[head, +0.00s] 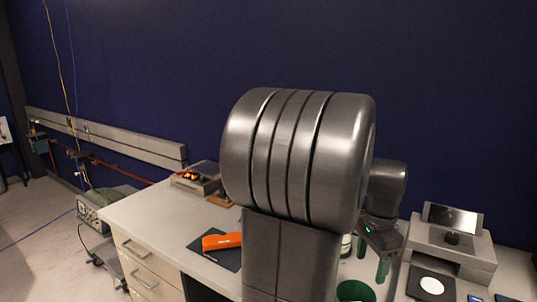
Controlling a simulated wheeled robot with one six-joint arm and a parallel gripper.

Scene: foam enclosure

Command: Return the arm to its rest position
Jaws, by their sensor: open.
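My gripper (372,262) hangs at the right of the arm, pointing down, with two green fingers apart and nothing seen between them. It is above the right part of the grey workbench (150,222). My large grey arm link fills the middle of the head view and hides part of the bench. A green round container (355,291) stands just below and left of the fingers. Whether the fingers touch anything is hard to tell.
An orange tool (222,241) lies on a dark mat (228,258). A grey tray with small items (194,180) sits at the bench's far end. At the right are a grey stand with a screen (453,218) and a white disc (432,286). The left bench is mostly clear.

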